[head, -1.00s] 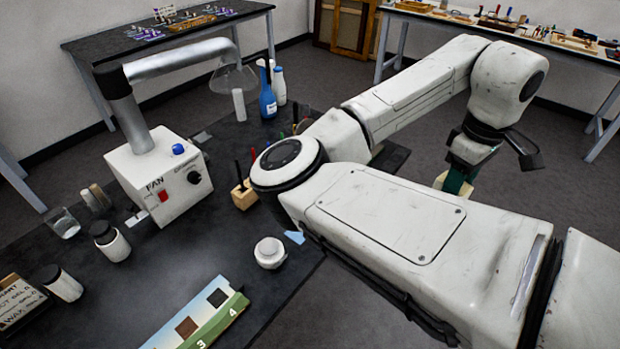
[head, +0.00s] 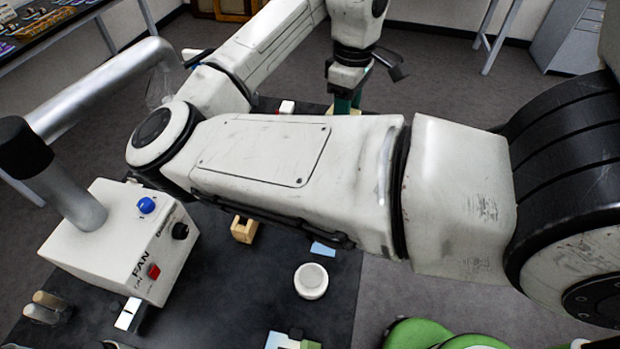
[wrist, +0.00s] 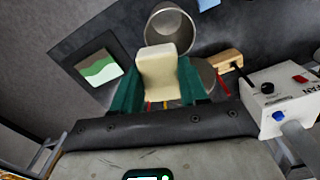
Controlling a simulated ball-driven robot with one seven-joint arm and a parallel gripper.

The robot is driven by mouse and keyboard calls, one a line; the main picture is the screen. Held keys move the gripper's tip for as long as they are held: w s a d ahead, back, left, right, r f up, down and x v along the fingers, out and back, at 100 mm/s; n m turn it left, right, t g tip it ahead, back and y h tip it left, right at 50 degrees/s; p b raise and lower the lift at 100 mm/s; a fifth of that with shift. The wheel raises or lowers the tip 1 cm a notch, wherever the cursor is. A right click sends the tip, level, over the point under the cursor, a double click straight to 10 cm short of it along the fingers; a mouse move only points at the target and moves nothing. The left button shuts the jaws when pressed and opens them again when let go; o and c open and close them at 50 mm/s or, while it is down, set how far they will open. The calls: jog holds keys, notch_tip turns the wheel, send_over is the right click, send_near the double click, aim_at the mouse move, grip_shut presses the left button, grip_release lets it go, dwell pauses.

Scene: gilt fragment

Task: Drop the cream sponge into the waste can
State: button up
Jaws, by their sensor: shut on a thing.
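In the wrist view my gripper (wrist: 162,88) has green fingers shut on the cream sponge (wrist: 162,68), which stands out between them. A grey metal can (wrist: 172,22) with an open mouth lies just beyond the sponge in that view; it looks like the waste can. The sponge hides part of it, and I see nothing of the sponge inside it.
The white fan box (head: 125,240) with its metal duct stands left on the dark table. A white jar (head: 311,280) and a wooden block (head: 244,229) stand near my arm. A round metal thing (wrist: 207,76) shows beside my right finger. Something green (head: 420,334) is at the lower right.

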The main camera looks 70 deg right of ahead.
jog(key=shift+w+f, duration=0.2)
jog(key=shift+w, duration=0.05)
notch_tip(320, 180, down, 6)
jog(key=b, duration=0.7)
jog(key=shift+r, duration=0.2)
jog(key=o, duration=1.2)
jog(key=shift+r, duration=0.1)
notch_tip(320, 180, up, 11)
jog(key=shift+f, duration=0.15)
